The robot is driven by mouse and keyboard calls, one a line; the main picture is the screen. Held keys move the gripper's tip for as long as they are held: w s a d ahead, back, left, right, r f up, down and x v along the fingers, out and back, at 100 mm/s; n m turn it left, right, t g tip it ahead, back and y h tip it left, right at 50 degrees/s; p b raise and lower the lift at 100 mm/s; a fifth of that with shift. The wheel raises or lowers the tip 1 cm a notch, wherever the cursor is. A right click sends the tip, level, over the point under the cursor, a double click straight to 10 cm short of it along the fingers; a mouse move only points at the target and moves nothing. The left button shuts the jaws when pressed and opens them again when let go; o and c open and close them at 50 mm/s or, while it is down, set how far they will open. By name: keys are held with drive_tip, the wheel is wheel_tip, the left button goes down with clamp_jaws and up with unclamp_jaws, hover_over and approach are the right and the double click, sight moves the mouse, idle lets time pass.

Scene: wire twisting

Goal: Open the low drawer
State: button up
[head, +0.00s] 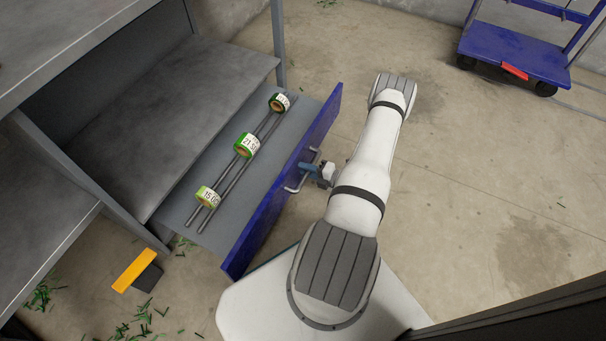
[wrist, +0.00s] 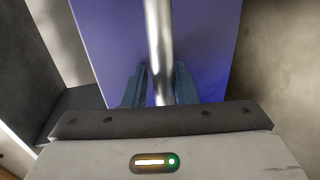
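The low drawer has a blue front (head: 265,215) and stands pulled out from under the grey workbench, its inside showing. A metal bar handle (head: 292,187) is fixed to the outer face of the front. In the wrist view the handle (wrist: 159,45) runs upright in the picture, against the blue-purple drawer front (wrist: 205,40). My gripper (head: 311,170) is at the handle. In the wrist view my gripper (wrist: 161,82) has one finger on each side of the bar, close against it. Exact contact at the fingertips is hard to see.
In the drawer, several rods and labelled green-and-yellow rolls (head: 246,145) lie in a row. A blue cart (head: 515,55) stands at the back right. An orange-topped object (head: 134,270) and green scraps lie at the lower left. The floor (head: 470,190) to the right is clear.

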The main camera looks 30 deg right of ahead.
drive_tip(key=shift+o, duration=0.9)
drive_tip(key=shift+a+f, duration=0.1)
drive_tip(key=shift+a, duration=0.2)
drive_tip(key=p+v, duration=0.2)
drive_tip(key=v, duration=0.6)
